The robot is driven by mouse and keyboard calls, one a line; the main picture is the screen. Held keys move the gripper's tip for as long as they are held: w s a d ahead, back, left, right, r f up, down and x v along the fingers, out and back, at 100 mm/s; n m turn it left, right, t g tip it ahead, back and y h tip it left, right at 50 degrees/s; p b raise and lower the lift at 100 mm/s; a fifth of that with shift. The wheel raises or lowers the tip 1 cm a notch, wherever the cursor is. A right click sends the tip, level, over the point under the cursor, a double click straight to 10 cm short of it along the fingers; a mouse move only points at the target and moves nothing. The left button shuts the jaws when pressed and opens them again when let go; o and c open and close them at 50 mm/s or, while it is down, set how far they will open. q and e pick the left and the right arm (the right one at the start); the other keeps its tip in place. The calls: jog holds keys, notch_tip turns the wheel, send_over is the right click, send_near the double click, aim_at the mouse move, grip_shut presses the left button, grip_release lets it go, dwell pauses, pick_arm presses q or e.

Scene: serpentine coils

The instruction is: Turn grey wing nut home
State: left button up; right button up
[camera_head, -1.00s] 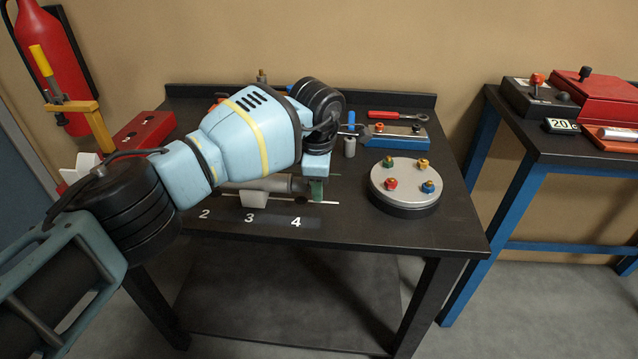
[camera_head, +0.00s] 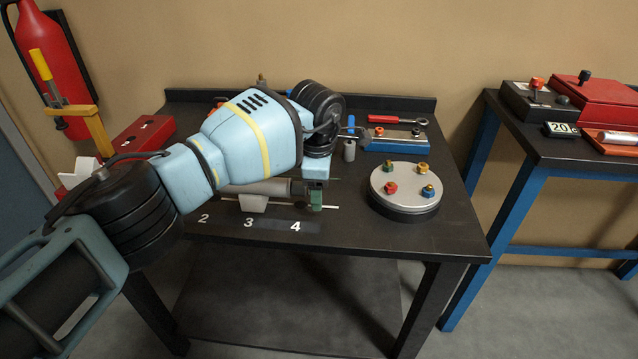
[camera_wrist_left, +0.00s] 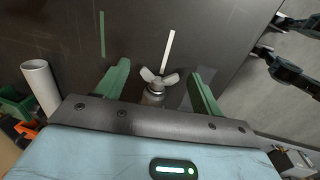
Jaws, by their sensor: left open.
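The grey wing nut (camera_wrist_left: 160,79) sits on a short grey post in the left wrist view, its two wings spread to the sides. My left gripper (camera_wrist_left: 159,82) is open, with one green finger on each side of the nut and a gap on both sides. I cannot tell how far above or below the fingertips the nut lies. In the head view my left gripper (camera_head: 316,197) is low over the dark bench (camera_head: 400,236), mostly behind my forearm, and I cannot make out the nut there.
A round plate (camera_head: 405,185) with several coloured nuts stands to the right of my gripper. A blue block (camera_head: 394,145) and a red-handled wrench (camera_head: 393,119) lie behind it. A white tube (camera_wrist_left: 40,85) stands at the left in the wrist view. The bench's front right is clear.

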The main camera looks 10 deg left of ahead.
pick_arm(q)
jog(key=shift+s+r, duration=0.2)
jog(key=shift+r, duration=1.1)
jog(key=shift+s+r, duration=0.25)
jog(key=shift+r, duration=1)
jog(key=shift+s+r, duration=0.2)
jog(key=shift+r, duration=1.1)
